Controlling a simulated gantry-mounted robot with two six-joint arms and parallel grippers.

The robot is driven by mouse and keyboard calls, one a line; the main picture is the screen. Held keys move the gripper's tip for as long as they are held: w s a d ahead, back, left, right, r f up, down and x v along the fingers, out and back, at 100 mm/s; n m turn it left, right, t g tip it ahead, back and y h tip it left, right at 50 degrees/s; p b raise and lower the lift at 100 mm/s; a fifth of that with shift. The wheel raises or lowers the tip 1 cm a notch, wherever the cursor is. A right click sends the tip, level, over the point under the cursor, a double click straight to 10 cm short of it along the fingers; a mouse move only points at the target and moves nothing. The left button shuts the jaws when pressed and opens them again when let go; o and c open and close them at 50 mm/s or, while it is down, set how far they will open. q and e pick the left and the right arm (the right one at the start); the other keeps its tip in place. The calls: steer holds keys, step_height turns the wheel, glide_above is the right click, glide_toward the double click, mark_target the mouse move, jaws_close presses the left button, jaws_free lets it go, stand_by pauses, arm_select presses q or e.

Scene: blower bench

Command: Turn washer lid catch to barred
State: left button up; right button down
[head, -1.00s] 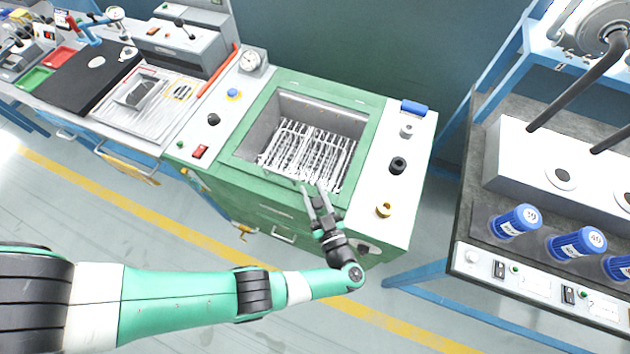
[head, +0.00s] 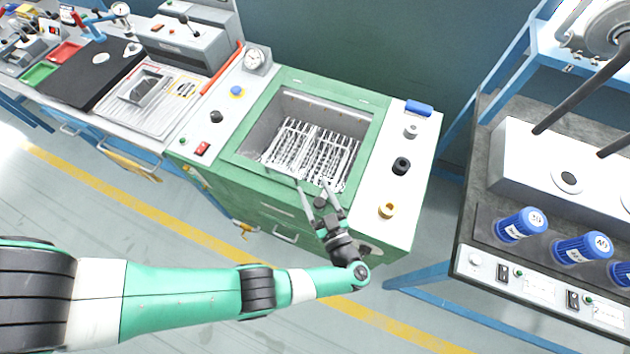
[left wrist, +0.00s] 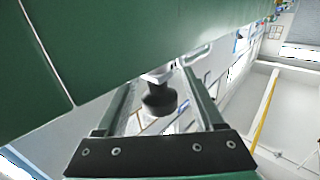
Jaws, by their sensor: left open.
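The washer (head: 270,186) is a green-framed cabinet with an open top well, in the middle of the head view. My left gripper (head: 315,186) is at its front top edge, with its fingers open and pointing at the cabinet. In the left wrist view, a dark round knob on a pale base (left wrist: 159,98) shows between the open fingers (left wrist: 159,78), beside a green panel. It looks like the lid catch, but its marking and setting cannot be read. I cannot tell whether the fingers touch it. In the head view the catch is not clearly visible. My right gripper is out of view.
A wire basket (head: 312,152) sits in the well. A red switch (head: 202,148) is on the left deck.

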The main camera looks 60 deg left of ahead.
arm_select(q)
steer(key=b+v, duration=0.2)
steer(key=v, duration=0.9)
steer(key=shift+d+b, duration=0.3)
